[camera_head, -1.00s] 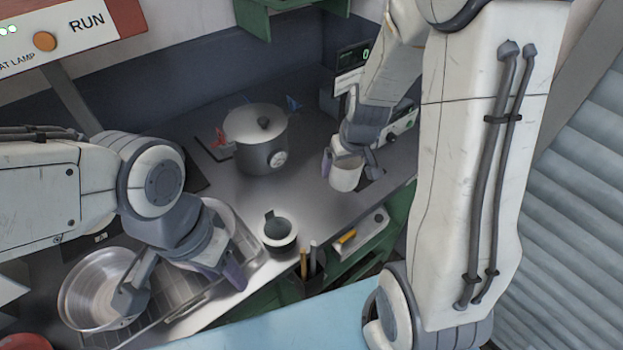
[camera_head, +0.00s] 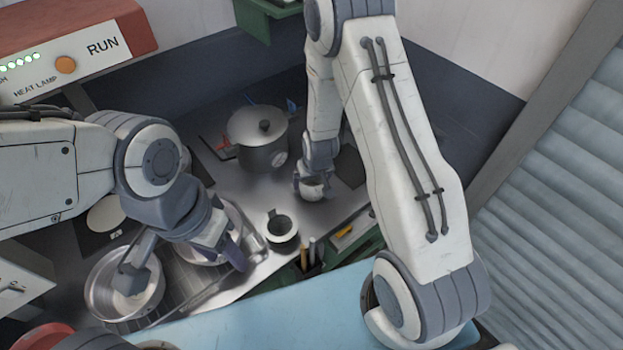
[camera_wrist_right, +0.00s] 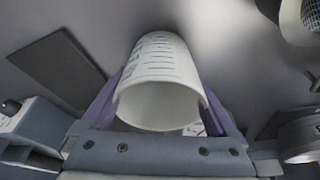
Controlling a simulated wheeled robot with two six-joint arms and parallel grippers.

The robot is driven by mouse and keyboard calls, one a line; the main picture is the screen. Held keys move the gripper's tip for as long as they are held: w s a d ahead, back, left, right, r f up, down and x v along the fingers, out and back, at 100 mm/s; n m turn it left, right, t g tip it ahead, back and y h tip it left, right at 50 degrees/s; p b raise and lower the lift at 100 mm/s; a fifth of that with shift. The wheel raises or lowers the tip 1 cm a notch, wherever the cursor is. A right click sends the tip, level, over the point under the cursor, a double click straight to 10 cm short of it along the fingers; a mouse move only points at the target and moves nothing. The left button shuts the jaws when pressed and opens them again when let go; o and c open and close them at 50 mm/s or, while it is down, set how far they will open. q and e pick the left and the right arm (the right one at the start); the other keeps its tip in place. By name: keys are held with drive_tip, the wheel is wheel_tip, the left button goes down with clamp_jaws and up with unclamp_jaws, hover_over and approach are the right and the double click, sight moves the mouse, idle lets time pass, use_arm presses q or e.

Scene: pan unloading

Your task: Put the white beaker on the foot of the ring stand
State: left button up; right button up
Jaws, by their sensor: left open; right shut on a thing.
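The white beaker (camera_head: 313,190) is held by my right gripper (camera_head: 312,182) over the grey worktop, to the right of the lidded pot. In the right wrist view the beaker (camera_wrist_right: 163,70), with dark graduation marks, sits between the purple fingers (camera_wrist_right: 165,98), its open mouth toward the camera. Whether its base touches the worktop I cannot tell. I cannot make out the ring stand for certain; a flat dark plate (camera_wrist_right: 58,68) lies left of the beaker in the wrist view. My left gripper (camera_head: 186,268) is open at the pans on the left.
A lidded grey pot (camera_head: 258,145) stands behind the beaker. A dark cup (camera_head: 281,236) and a holder with pens (camera_head: 307,262) are at the front edge. A silver pan (camera_head: 98,286) is at the left. Bare worktop lies between the pot and cup.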

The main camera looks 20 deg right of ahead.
drive_tip(key=shift+f, duration=0.2)
drive_tip(key=o, duration=1)
drive_tip(key=shift+r, duration=0.1)
